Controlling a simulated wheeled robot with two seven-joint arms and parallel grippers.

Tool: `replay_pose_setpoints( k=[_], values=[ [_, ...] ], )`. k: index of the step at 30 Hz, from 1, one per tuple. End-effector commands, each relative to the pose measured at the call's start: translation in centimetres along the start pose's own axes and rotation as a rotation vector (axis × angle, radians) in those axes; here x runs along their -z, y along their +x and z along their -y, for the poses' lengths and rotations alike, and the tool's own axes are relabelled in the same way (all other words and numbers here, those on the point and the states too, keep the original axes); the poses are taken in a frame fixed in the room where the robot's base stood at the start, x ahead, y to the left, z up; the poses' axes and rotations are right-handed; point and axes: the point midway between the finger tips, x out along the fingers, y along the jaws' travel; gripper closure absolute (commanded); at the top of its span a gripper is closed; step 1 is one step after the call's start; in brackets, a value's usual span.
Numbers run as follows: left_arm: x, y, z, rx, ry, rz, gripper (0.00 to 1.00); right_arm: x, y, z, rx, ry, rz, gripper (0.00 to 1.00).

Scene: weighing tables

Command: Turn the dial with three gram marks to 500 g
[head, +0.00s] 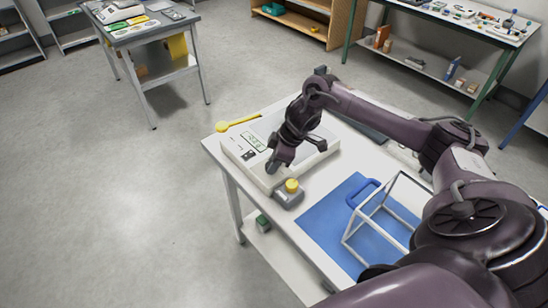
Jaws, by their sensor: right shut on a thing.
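A pale weighing scale (240,159) with a small green-lit display (255,143) stands at the near left corner of the white table. My right gripper (272,167) points down at the right part of the scale's front panel. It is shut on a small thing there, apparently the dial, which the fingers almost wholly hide. The gram marks and the dial's setting cannot be read. My left gripper is not in view.
A grey box with a yellow knob (292,186) stands close right of the gripper. A yellow tool (238,122) lies behind the scale. A white wire frame (345,241) stands on a blue mat (322,222) to the right. Open floor lies left of the white table (213,149).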

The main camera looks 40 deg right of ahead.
Motion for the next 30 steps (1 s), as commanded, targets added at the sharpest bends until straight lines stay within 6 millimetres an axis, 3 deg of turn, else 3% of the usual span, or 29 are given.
replay_pose_setpoints(
  k=[1,18,30],
  values=[
    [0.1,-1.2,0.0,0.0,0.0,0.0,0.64,0.1,-0.5,0.2,-0.01,0.031,0.002,0.93],
    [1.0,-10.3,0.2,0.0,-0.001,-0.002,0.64,0.4,-0.7,0.7,-0.21,0.516,0.002,0.93],
    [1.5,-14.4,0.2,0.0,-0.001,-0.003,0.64,0.5,-0.3,0.8,-0.32,0.777,0.0,0.93]
  ],
)
